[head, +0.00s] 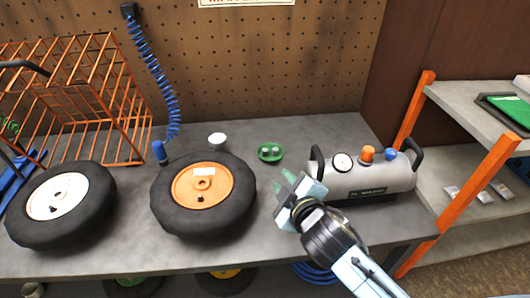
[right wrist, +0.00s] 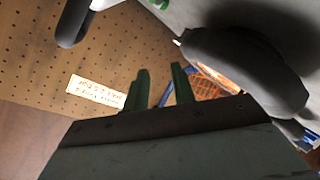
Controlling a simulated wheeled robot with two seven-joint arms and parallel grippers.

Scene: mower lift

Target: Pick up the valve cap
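A green dish (head: 270,153) sits on the workbench behind the wheels and holds small grey pieces (head: 274,149). They may include the valve cap, but they are too small to tell. My right gripper (head: 281,182) is just in front of the dish, between the orange-hubbed wheel and the air tank. In the right wrist view its two dark green fingers (right wrist: 160,88) stand apart with nothing seen between them, so it is open and empty.
A wheel with an orange hub (head: 203,185) and one with a white hub (head: 57,196) lie on the grey bench (head: 120,255). A grey air tank (head: 375,180) stands right of my gripper. An orange wire cage (head: 75,85) and blue coiled hose (head: 160,85) are behind.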

